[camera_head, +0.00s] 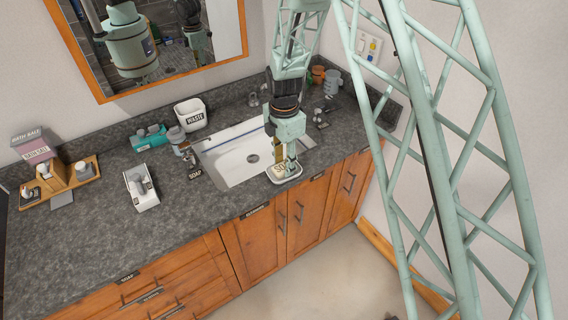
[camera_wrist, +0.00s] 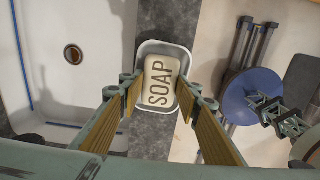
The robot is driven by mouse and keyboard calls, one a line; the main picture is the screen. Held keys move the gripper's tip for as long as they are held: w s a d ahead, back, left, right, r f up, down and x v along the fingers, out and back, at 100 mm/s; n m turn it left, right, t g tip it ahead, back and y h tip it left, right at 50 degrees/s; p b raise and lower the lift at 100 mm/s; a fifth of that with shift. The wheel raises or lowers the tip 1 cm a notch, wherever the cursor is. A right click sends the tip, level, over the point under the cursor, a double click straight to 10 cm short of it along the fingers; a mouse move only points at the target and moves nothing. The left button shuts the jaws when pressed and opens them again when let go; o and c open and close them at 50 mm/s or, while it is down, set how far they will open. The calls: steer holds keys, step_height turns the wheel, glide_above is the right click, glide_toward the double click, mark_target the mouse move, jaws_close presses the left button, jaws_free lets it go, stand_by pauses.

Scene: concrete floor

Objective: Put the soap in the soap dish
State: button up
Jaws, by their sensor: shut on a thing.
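The soap is a cream bar (camera_wrist: 160,78) with "SOAP" on its face. In the wrist view it lies within the outline of the white soap dish (camera_wrist: 167,46). My gripper (camera_wrist: 158,96) has one finger on each long side of the bar and is shut on it. In the head view my gripper (camera_head: 284,163) points down at the soap dish (camera_head: 297,175), at the counter's front edge by the sink. The soap is mostly hidden there by my fingers. I cannot tell whether the soap rests on the dish's bottom or is held just above it.
The white sink (camera_head: 236,161) is left of the dish. A waste bin (camera_head: 191,115), a soap-labelled faucet area, a white box (camera_head: 141,188) and a wooden tray (camera_head: 50,197) stand further left. Cups (camera_head: 332,82) stand behind right. The floor drops away in front.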

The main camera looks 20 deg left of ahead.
steer(key=shift+f, duration=0.15)
steer(key=o, duration=0.9)
step_height(320, 180, up, 12)
steer(key=shift+r, duration=0.15)
stand_by(0.8)
steer(key=shift+r, duration=0.1)
stand_by(0.8)
